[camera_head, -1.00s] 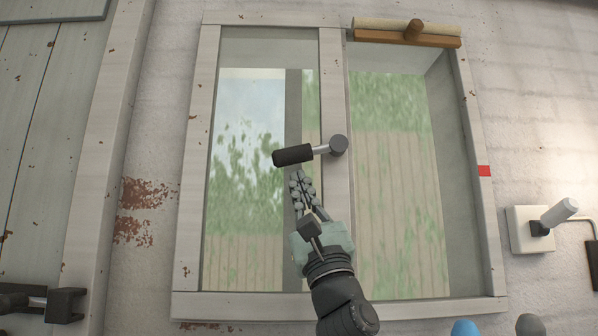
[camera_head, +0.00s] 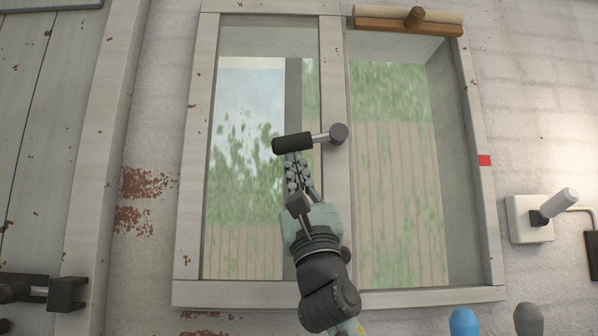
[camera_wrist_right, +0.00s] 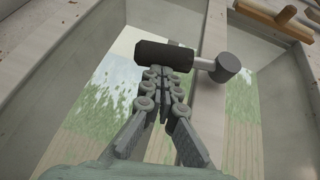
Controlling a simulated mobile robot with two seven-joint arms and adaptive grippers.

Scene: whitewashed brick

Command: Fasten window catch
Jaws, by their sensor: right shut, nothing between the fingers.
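The window catch has a black cylindrical grip (camera_head: 293,143) on a metal arm, with a round grey pivot (camera_head: 338,133) on the window's middle post. The grip points left, across the left pane, tilted slightly down. My right gripper (camera_head: 296,160) is shut with nothing in it, its fingertips just below the grip. In the right wrist view the closed fingertips (camera_wrist_right: 166,72) sit at the underside of the black grip (camera_wrist_right: 164,54); I cannot tell whether they touch it. The pivot (camera_wrist_right: 226,67) shows to their right. My left gripper is not in view.
The white window frame (camera_head: 334,230) surrounds two panes. A wooden-handled bar (camera_head: 408,25) sits at the top right. A white plate with a lever (camera_head: 531,219) is on the right wall. A blue knob (camera_head: 464,321) and a grey knob (camera_head: 528,319) show at the bottom right.

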